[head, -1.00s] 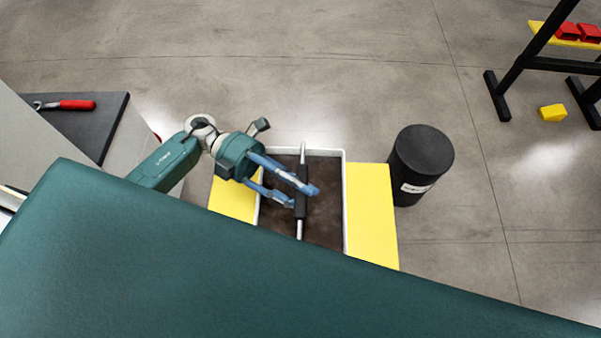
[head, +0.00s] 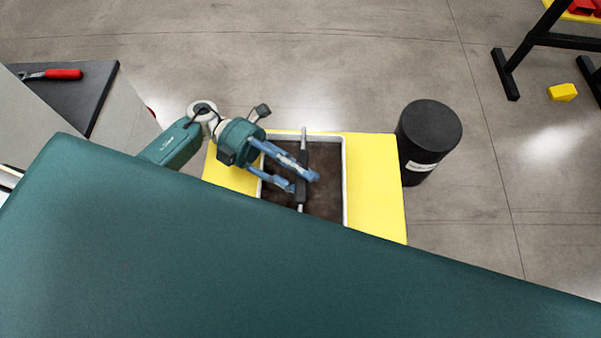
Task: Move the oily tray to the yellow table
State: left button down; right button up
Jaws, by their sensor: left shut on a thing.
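The oily tray (head: 344,192) has pale walls, a dark brown inside and a bar handle with a black grip across its middle. It is over the yellow table (head: 378,185), with yellow showing on its left, right and far sides. I cannot tell whether it touches the tabletop. My left gripper (head: 303,182) has blue fingers shut on the tray's handle (head: 302,160). The near part of the tray and table is hidden by my large green body part. My right gripper is not in view.
A black cylindrical bin (head: 428,140) stands close to the table's right side. A grey cabinet with a dark top (head: 90,90) and a red-handled tool (head: 62,74) is at left. A black-legged stand (head: 530,45) and a yellow block (head: 562,92) are at far right. Floor beyond the table is clear.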

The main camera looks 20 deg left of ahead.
pick_arm(q)
jog(key=shift+f+b, duration=0.25)
jog(key=shift+b, duration=0.15)
jog(key=c, duration=1.1)
grip_release()
jog(key=shift+b+v, duration=0.5)
jog(key=shift+v, duration=0.25)
jog(key=shift+b+v, duration=1.55)
jog(key=shift+v, duration=1.2)
jog(key=shift+s, duration=0.1)
